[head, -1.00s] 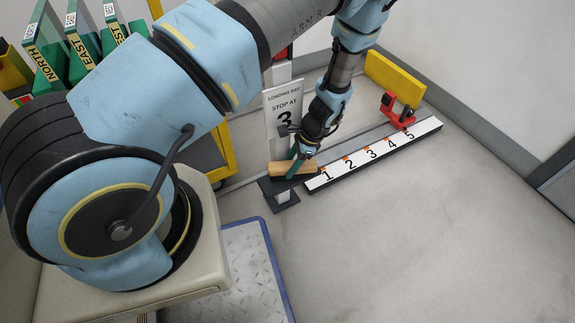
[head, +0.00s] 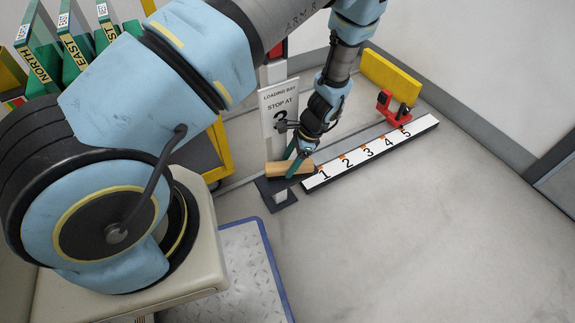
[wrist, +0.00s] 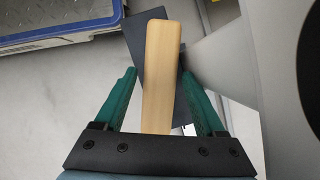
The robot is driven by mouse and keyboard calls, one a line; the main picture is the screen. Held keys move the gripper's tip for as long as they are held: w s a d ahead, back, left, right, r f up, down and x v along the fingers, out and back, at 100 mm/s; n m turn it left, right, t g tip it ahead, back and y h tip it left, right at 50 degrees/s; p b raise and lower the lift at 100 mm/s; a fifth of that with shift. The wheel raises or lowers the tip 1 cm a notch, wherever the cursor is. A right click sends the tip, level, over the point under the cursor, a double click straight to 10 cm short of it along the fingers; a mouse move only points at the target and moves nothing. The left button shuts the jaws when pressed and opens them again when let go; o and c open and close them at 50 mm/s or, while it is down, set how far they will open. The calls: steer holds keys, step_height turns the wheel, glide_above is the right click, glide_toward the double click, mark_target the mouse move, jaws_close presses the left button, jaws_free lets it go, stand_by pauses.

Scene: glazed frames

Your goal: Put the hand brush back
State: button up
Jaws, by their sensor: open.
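The hand brush shows as a plain wooden block (head: 290,169), lying over a small dark stand (head: 277,193) at the left end of the numbered strip. No bristles are visible. My gripper (head: 297,165) is over it, pointing down, with its green fingers open on either side. In the wrist view the pale wood (wrist: 159,75) runs lengthwise between the two fingers (wrist: 158,78), with a gap at the left finger and a narrower one at the right. The brush's underside is hidden, so I cannot tell exactly how it rests on the stand.
A "Loading bay, stop at" sign (head: 279,103) stands just behind my gripper. The numbered strip (head: 372,152) runs right to a red bracket (head: 393,108) and a yellow block (head: 391,77). A blue-edged metal plate (head: 252,268) lies in front. The floor at right is clear.

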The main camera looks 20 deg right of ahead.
steer(key=p+v, duration=0.1)
steer(key=v, duration=0.8)
steer(key=shift+d+r+p, duration=0.1)
steer(key=shift+p, duration=0.25)
